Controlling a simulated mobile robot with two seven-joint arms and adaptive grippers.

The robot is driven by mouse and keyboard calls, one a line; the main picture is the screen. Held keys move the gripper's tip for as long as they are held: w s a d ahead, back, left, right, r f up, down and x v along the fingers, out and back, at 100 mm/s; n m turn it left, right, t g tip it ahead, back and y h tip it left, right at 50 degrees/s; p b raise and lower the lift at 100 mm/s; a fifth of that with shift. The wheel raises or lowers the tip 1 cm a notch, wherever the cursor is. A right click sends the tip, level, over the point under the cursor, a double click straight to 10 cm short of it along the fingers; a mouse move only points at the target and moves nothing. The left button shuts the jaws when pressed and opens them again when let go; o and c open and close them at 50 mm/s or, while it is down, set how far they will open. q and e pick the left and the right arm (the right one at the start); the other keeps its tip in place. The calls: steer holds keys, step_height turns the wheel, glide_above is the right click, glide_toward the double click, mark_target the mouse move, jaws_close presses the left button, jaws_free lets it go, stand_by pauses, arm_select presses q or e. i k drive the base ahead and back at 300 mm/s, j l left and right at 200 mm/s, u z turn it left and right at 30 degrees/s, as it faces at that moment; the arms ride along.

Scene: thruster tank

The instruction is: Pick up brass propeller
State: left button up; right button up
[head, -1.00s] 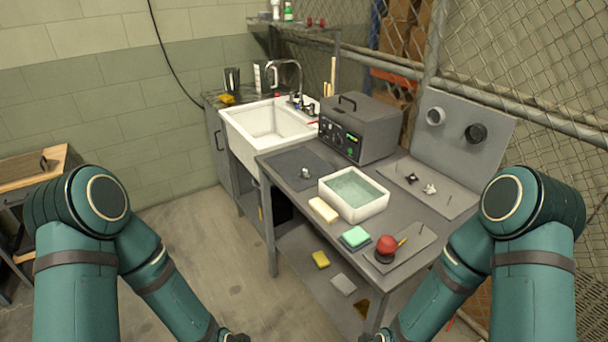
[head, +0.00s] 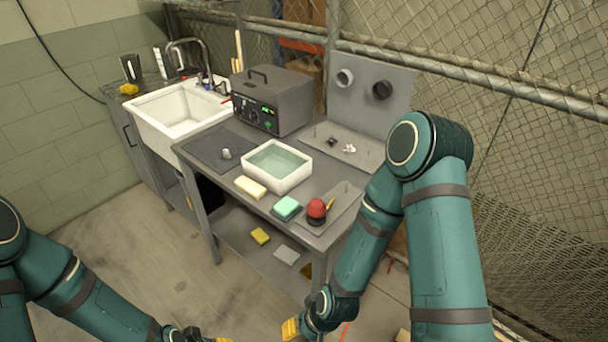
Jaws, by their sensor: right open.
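I cannot make out a clearly brass-coloured propeller. A dark propeller-like piece (head: 332,141) and a pale one (head: 349,148) lie on the grey tray (head: 365,157) at the back right of the bench. A small silvery object (head: 226,153) sits on the dark mat (head: 208,143) at the left; its shape is too small to tell. My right gripper (head: 291,328) is open and empty, low in front of the bench, well away from these pieces. My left gripper (head: 214,339) is mostly cut off at the bottom edge.
The bench (head: 322,180) holds a white water basin (head: 290,183), a grey control box (head: 270,100), a cream block (head: 250,187), a green sponge (head: 287,206) and a red-topped object (head: 317,209). A sink (head: 180,112) stands at left. A fence is behind.

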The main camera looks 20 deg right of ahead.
mark_target(226, 153)
steer(key=i+j+z, duration=0.1)
steer(key=i+j, duration=0.2)
steer(key=i+j+z, duration=0.25)
steer(key=i+j, duration=0.25)
steer(key=j, duration=0.25)
steer(key=i+j+z, duration=0.1)
steer(key=i+j, duration=0.15)
steer(key=j, duration=0.15)
steer(key=i+j+z, duration=0.1)
steer(key=i+j, duration=0.15)
steer(key=j, duration=0.15)
steer(key=i+j+z, duration=0.15)
steer(key=j, duration=0.25)
